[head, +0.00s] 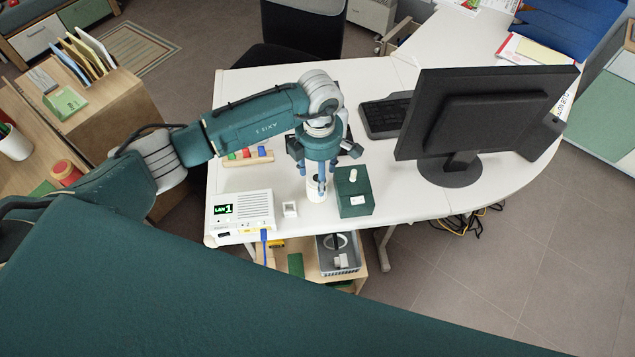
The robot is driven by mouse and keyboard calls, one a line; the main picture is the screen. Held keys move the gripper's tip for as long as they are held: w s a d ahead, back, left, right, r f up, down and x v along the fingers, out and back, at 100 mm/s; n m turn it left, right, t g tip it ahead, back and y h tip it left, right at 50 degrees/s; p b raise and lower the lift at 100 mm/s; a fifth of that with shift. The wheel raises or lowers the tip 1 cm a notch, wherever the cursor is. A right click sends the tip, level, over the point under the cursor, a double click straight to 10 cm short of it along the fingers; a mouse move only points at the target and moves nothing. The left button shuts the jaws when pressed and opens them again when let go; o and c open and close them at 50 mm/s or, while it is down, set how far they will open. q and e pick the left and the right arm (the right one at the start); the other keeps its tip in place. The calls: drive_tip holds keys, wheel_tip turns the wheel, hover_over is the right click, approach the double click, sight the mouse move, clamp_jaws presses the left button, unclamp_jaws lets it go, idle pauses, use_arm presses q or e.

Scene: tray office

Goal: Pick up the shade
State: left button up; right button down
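A small white round piece (316,194), perhaps the shade, stands on the white desk (370,205) between the white box and the green box. My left gripper (318,187) points down right over it, with its fingertips at the piece. The fingers and wrist hide its upper part. I cannot tell whether the fingers are around it, inside it or just above it, or whether they grip it. My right gripper is not in view.
A dark green box (354,193) stands close on the right of the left gripper. On the left are a white LAN box (243,211) with a blue cable and a small white square part (290,209). Behind are a peg board (247,157), a keyboard (386,116) and a large monitor (483,118).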

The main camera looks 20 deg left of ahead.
use_arm(q)
drive_tip(key=shift+f+p, duration=0.35)
drive_tip(key=shift+f, duration=0.05)
wheel_tip(320, 180, down, 4)
drive_tip(key=shift+a+r+p, duration=0.15)
drive_tip(key=shift+p, duration=0.45)
drive_tip(key=shift+f, duration=0.3)
drive_tip(key=shift+c, duration=0.5)
drive_tip(key=c, duration=1)
drive_tip(key=shift+o, duration=0.2)
drive_tip(key=shift+r, duration=0.1)
